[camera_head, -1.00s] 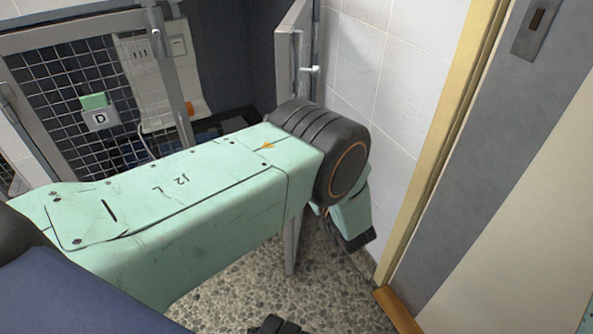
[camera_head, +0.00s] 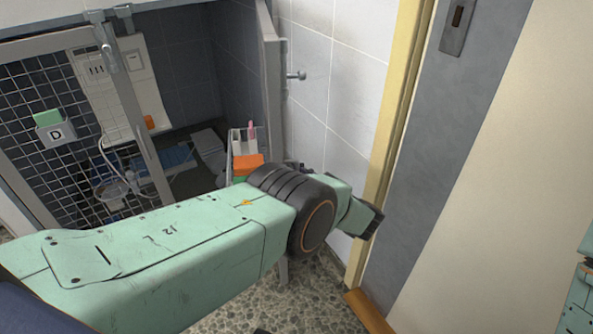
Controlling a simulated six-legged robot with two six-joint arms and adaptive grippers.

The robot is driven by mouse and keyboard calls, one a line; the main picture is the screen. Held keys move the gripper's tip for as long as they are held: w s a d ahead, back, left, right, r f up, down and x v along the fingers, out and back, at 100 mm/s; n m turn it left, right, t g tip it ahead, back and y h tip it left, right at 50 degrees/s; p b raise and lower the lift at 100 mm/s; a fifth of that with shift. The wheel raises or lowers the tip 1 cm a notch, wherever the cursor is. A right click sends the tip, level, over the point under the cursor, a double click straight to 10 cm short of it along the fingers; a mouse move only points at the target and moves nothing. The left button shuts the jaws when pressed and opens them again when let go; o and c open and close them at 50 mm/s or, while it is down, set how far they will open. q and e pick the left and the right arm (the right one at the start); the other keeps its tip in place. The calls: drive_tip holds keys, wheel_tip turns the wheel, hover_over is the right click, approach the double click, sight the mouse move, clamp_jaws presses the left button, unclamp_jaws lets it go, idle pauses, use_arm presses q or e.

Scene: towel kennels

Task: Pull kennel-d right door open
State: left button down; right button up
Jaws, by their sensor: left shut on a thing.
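Kennel D is at the left, with a grid front panel (camera_head: 30,140) carrying a "D" tag (camera_head: 56,134). Its right door (camera_head: 271,90) stands swung open and shows nearly edge-on as a narrow grey frame. A latch pin (camera_head: 297,76) sticks out on its right. My left arm crosses in front of the door's lower part. My left gripper (camera_head: 299,168) is at the door's frame behind my black wrist, shut on it. The fingers and the exact grip are mostly hidden. My right gripper is out of view.
Inside the kennel are a white panel with a hose (camera_head: 112,85), a blue mat (camera_head: 170,160) and a holder with an orange item (camera_head: 247,165). A white tiled wall (camera_head: 340,60) and yellow door frame (camera_head: 385,130) stand close on the right. Pebbled floor (camera_head: 310,290) shows below.

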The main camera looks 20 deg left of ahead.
use_arm(q)
drive_tip(key=shift+s+d+f, duration=0.15)
drive_tip(key=shift+d+f, duration=0.15)
drive_tip(key=shift+d, duration=0.05)
drive_tip(key=c, duration=1.7)
unclamp_jaws()
drive_tip(key=shift+r, duration=0.1)
drive_tip(key=shift+c, duration=0.2)
drive_tip(key=shift+a+r, duration=0.1)
drive_tip(key=shift+r, duration=0.1)
drive_tip(key=shift+a, duration=0.15)
